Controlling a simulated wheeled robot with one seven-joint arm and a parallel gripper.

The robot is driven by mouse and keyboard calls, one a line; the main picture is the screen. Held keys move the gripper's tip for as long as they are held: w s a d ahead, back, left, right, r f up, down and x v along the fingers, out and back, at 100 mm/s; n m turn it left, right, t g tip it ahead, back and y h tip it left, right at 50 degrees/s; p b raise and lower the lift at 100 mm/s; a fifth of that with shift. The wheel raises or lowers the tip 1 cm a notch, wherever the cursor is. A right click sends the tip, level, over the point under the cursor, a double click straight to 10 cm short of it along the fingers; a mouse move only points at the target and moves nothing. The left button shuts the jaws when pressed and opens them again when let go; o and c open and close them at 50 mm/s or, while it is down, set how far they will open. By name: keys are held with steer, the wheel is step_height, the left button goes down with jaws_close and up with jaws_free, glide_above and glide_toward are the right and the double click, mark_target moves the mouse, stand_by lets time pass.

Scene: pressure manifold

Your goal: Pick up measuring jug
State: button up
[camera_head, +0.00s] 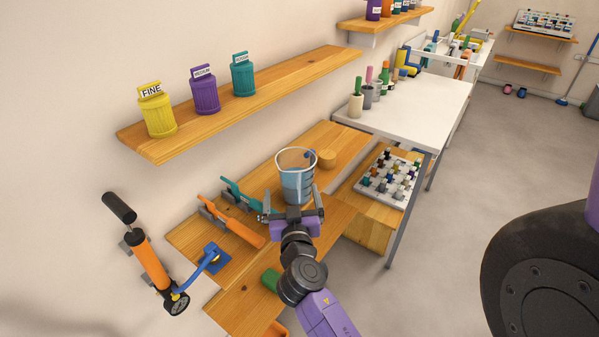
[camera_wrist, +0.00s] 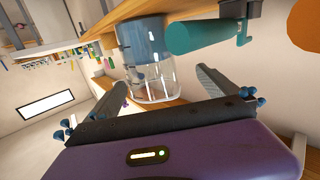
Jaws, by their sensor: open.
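The measuring jug (camera_head: 296,178) is a clear beaker-like vessel with blue in its lower part. It stands upright on the wooden bench. In the wrist view the jug (camera_wrist: 147,62) shows beyond my fingers, tipped over by the camera's angle. My gripper (camera_head: 292,206) is right in front of the jug on the near side. In the wrist view my gripper (camera_wrist: 160,82) is open, with its two fingers spread apart and the jug's rim close to the gap. Whether the fingers touch the jug cannot be told.
A teal-handled tool (camera_head: 241,194) and an orange-handled tool (camera_head: 232,222) lie left of the jug. A shelf (camera_head: 290,77) with canisters hangs above left. A tray of small parts (camera_head: 388,178) sits lower right.

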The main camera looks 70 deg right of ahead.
mark_target(297, 181)
steer(key=shift+m+g+h, duration=0.4)
steer(key=shift+m, duration=0.1)
steer(key=d, duration=0.2)
steer(key=d+r, duration=0.1)
steer(key=d, duration=0.1)
steer(key=shift+w+d+r, duration=0.1)
steer(key=shift+d+r, duration=0.05)
steer(key=p+x, duration=0.3)
steer(key=x, duration=0.2)
steer(key=shift+w+d, duration=0.15)
steer(key=shift+d, duration=0.2)
steer(key=shift+w+d, duration=0.3)
steer(key=shift+d, duration=0.2)
steer(key=shift+f, duration=0.25)
steer(key=shift+c, duration=0.4)
steer(key=shift+r, duration=0.15)
steer(key=c, duration=1.6)
steer(key=shift+c, duration=0.2)
steer(key=shift+r, duration=0.1)
